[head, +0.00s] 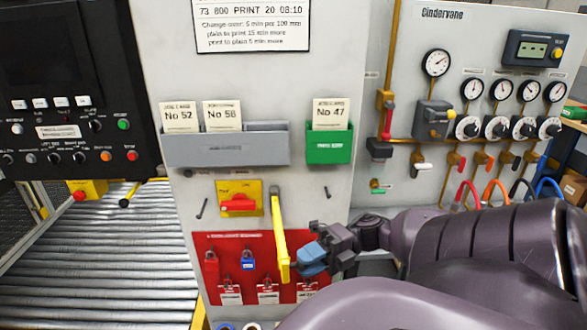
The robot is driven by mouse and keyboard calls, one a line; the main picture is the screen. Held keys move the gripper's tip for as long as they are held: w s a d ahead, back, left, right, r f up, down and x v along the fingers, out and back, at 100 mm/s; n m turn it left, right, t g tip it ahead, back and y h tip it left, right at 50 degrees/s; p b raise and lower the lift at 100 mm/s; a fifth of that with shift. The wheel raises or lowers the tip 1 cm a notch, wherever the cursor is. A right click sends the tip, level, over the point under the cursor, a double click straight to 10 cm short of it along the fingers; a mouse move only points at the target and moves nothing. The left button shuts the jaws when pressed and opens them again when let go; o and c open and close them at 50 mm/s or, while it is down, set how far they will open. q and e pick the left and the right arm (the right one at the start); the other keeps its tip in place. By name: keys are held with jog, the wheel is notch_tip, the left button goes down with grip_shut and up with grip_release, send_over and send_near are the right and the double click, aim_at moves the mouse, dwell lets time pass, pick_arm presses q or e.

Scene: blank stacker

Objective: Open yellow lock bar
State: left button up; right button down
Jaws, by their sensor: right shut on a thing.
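The yellow lock bar (279,235) stands nearly upright on the light grey panel, just right of the yellow switch plate (225,198) with its red rotary handle (238,205). Its lower part overlaps the red lockout board (235,243). My right gripper (290,262) comes in from the right and is shut on the lower part of the bar. Its fingertips are small here and partly hidden. The bar is clear of the switch plate's face. My left gripper is not in view.
The red board carries a red padlock (211,262), a blue padlock (248,261) and tags. Above are a grey card tray (226,148) and a green card holder (329,148). A roller conveyor (110,260) lies left; gauges and coloured hoses are at right.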

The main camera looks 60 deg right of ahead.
jog(key=shift+s+d+n+g+y, duration=0.4)
jog(key=shift+s+d+n+g, duration=0.15)
jog(key=shift+d+g, duration=0.3)
jog(key=c, duration=0.9)
grip_release()
jog(key=shift+w, duration=0.1)
jog(key=b+v, duration=0.1)
jog(key=v, duration=0.9)
jog(key=shift+s+d+b, duration=0.25)
jog(key=shift+d+b, duration=0.1)
jog(key=shift+b, duration=0.05)
